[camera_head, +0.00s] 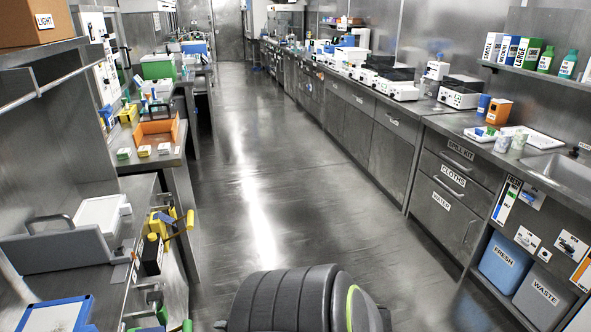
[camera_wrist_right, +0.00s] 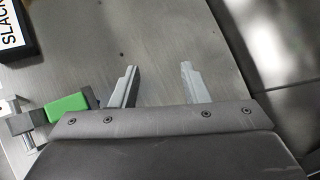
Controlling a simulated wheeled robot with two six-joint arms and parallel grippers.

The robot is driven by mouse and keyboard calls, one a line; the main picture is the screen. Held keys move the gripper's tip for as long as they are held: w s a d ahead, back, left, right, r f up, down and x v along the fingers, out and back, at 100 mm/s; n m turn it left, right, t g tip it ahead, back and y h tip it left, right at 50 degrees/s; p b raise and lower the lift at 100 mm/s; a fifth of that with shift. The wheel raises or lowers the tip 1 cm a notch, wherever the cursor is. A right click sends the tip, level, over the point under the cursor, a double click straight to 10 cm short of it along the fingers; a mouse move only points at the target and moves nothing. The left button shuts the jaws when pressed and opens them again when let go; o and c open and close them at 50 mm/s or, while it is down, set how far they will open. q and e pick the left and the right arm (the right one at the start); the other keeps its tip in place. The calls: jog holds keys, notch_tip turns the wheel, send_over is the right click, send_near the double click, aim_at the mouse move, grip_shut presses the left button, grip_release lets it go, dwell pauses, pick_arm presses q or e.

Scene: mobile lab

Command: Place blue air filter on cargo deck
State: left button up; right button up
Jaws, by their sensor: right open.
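A flat panel with a blue frame and pale middle (camera_head: 55,316) lies at the lower left in the head view, cut off by the picture edge. It may be the blue air filter, but I cannot tell for sure. I cannot make out a cargo deck in either view. My right gripper (camera_wrist_right: 160,85) is open and empty in the right wrist view, over a bare grey metal surface. Neither gripper shows in the head view.
A green block with a grey clamp (camera_wrist_right: 68,107) lies left of my right gripper. A black box lettered "SLACK" (camera_wrist_right: 14,30) is farther up. Benches line both sides of a clear aisle floor (camera_head: 250,190). Bins marked FRESH (camera_head: 503,268) and WASTE (camera_head: 543,297) stand lower right.

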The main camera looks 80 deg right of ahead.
jog(key=s+a+f+m+g, duration=0.2)
jog(key=s+a+f+m, duration=0.15)
jog(key=s+f, duration=0.2)
jog(key=s+a+f+m+g, duration=0.2)
jog(key=s+a+f+m, duration=0.15)
jog(key=f, duration=0.35)
jog(key=s+a+f+m+g+y, duration=0.1)
jog(key=s+a+f+m+g, duration=0.1)
jog(key=s+a+f+m, duration=0.2)
jog(key=s+a+f+m+g+y, duration=0.1)
jog(key=s+a+f+m, duration=0.3)
jog(key=s+a, duration=0.6)
jog(key=a+f+g, duration=0.1)
jog(key=a+f, duration=0.1)
jog(key=a, duration=0.1)
jog(key=shift+f+g+y, duration=0.15)
jog(key=shift+g+y, duration=0.15)
jog(key=shift+y, duration=0.1)
jog(key=shift+s, duration=0.1)
notch_tip(320, 180, up, 4)
jog(key=p, duration=0.4)
jog(key=shift+r, duration=0.2)
